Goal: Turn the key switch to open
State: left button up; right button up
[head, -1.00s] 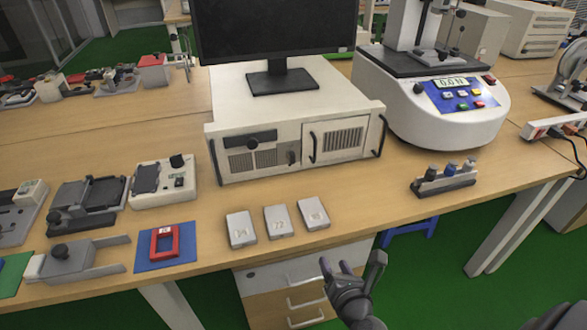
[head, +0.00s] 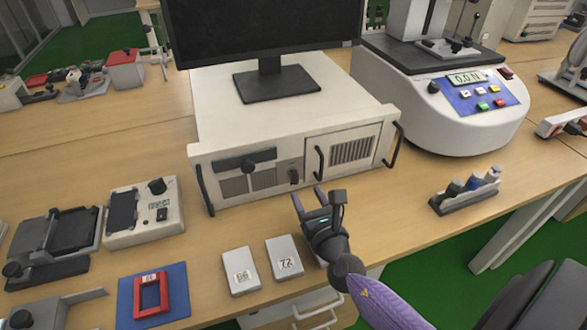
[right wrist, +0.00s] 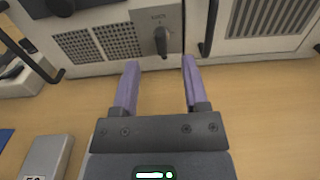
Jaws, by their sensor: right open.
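The key switch (head: 294,175) is a dark knob on the front of the white computer case (head: 230,195), below the monitor. In the right wrist view the key switch (right wrist: 161,40) stands upright on a pale plate with small lettering above it. My right gripper (head: 308,198) is over the table in front of the case, with nothing between its fingers. In the right wrist view its two purple fingers (right wrist: 157,66) are apart and point at the case, with the knob beyond and between their tips, not touched. My left gripper is not in view.
Black handles (head: 319,163) flank a vented panel right of the switch. White numbered blocks (head: 241,271) lie left of my right arm. A red frame on a blue mat (head: 180,292) is at front left. A rack of small bottles (head: 465,190) stands right.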

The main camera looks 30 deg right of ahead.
aim_at(297, 176)
jog(key=b+x, duration=0.1)
jog(key=x, duration=0.6)
grip_shut()
